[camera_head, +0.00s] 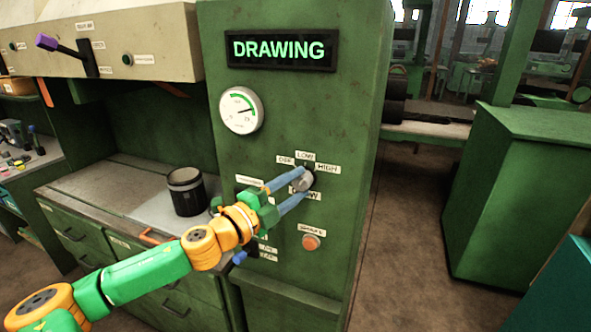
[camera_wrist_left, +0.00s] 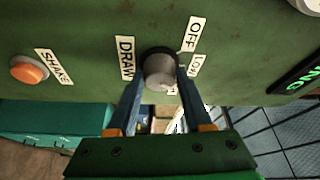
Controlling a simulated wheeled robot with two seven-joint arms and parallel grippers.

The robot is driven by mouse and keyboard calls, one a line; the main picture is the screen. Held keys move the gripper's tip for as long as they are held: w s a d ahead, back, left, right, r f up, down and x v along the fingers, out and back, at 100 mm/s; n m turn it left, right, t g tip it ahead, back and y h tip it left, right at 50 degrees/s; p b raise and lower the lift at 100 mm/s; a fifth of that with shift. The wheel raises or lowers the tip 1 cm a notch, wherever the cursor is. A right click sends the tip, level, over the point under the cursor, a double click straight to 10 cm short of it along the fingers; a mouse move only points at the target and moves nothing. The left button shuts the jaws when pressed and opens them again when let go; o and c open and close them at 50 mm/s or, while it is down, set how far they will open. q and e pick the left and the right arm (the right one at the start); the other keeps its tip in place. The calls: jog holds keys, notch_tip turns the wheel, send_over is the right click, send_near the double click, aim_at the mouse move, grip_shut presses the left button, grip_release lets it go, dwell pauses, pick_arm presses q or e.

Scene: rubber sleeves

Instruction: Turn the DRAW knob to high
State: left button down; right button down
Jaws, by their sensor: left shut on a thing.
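The DRAW knob (camera_head: 303,181) is a grey round knob on the green machine panel, with OFF, LOW and HIGH labels above it and a DRAW label below. In the left wrist view the knob (camera_wrist_left: 160,72) sits between the two blue fingers. My left gripper (camera_head: 299,183) is shut on the knob, one finger on each side; it also shows in the left wrist view (camera_wrist_left: 160,79). The HIGH label (camera_head: 327,169) is at the knob's upper right. I cannot tell exactly which label the knob points at. My right gripper is not in view.
A lit display (camera_head: 280,50) reads DRAWING above a round gauge (camera_head: 241,110). An orange SHAKE button (camera_head: 311,242) is below the knob. A dark pot (camera_head: 186,192) stands on the counter to the left. A green cabinet (camera_head: 520,195) stands to the right across open floor.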

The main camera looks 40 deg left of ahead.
pick_arm(q)
jog(key=shift+r+m+g+p, duration=0.3)
jog(key=shift+m+p, duration=0.5)
jog(key=shift+p, duration=0.25)
jog(key=shift+f+m+p, duration=0.2)
jog(key=shift+m+p, duration=0.2)
jog(key=shift+p, duration=0.1)
jog(key=shift+c, duration=1.6)
grip_release()
jog(key=shift+f, duration=0.1)
jog(key=shift+s+f, duration=0.1)
jog(key=shift+s, duration=0.55)
jog(key=s, duration=0.2)
jog(key=s+a, duration=0.1)
jog(key=s, duration=0.2)
jog(key=shift+s, duration=0.35)
